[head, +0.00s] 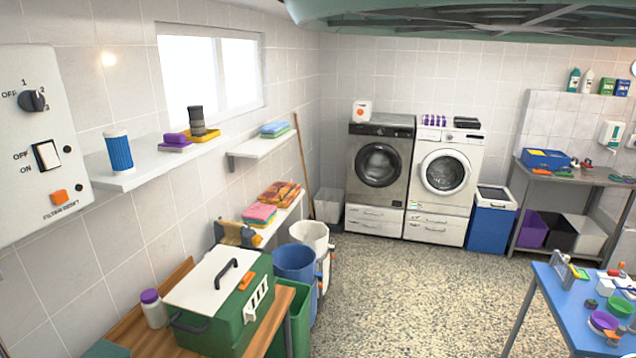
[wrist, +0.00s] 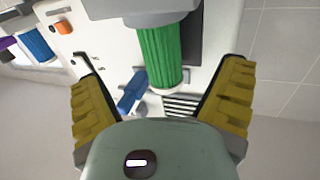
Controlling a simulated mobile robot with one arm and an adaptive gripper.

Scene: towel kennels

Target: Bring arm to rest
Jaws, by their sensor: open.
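My gripper (wrist: 165,75) shows in the wrist view, with its two yellow ridged fingers spread wide apart. Nothing is held between them. A green ribbed cylinder (wrist: 162,55) on a grey mount shows in the gap, with clear space on both sides of it. A blue lever-like part (wrist: 131,92) lies just left of it, in front of a white panel (wrist: 105,40). How far the fingertips are from the panel I cannot tell. My gripper does not show in the head view.
A green lidded crate (head: 225,335) stands on a wooden bench. A blue table (head: 560,310) is at right. The middle floor (head: 415,290) is clear.

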